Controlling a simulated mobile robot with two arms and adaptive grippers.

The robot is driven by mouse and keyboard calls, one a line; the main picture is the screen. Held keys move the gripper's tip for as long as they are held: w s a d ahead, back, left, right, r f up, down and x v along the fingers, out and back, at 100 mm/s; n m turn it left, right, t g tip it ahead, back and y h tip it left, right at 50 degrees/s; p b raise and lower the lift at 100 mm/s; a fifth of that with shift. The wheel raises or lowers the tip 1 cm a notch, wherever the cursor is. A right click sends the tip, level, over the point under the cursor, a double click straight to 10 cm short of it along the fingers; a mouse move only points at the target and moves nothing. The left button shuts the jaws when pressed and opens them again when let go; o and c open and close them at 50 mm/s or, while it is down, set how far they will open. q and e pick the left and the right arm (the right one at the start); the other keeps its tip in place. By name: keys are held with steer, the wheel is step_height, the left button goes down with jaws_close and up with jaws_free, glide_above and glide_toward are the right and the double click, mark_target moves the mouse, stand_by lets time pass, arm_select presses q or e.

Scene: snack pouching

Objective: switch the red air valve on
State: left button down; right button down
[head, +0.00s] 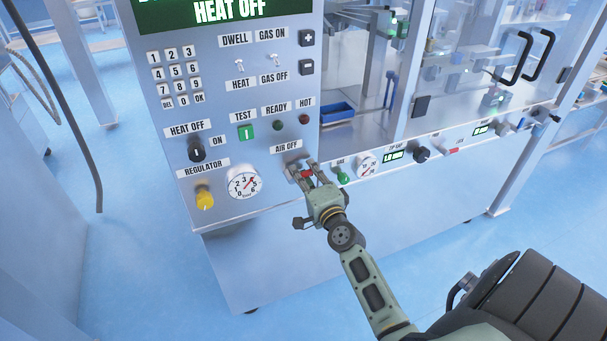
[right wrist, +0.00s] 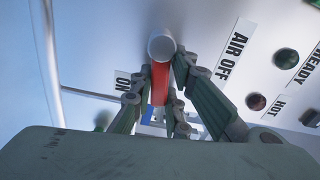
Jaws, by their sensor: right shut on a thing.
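The red air valve (head: 306,174) is on the machine's front panel, just below the AIR OFF label (head: 286,147). In the right wrist view its red handle (right wrist: 159,84) extends from a round pale end and sits between the fingers. My right gripper (head: 305,172) is at the valve with its fingers on both sides of the handle, shut on it. It also shows in the right wrist view (right wrist: 160,92). The fingers partly hide the valve in the head view. An ON label (right wrist: 122,80) shows left of the handle in the right wrist view. My left gripper is not in view.
Left of the valve are a pressure gauge (head: 244,183) and a yellow regulator knob (head: 204,198). Right of it are a green gas knob (head: 343,178) and another gauge (head: 367,165). A blue bin (head: 337,112) sits above. The floor in front of the machine is open.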

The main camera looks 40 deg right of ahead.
steer(key=shift+s+f+m, duration=0.15)
steer(key=shift+f+m, duration=0.55)
steer(key=shift+f, duration=0.05)
steer(key=c, duration=1.7)
jaws_free()
steer(key=shift+r, duration=0.15)
steer(key=v, duration=1.2)
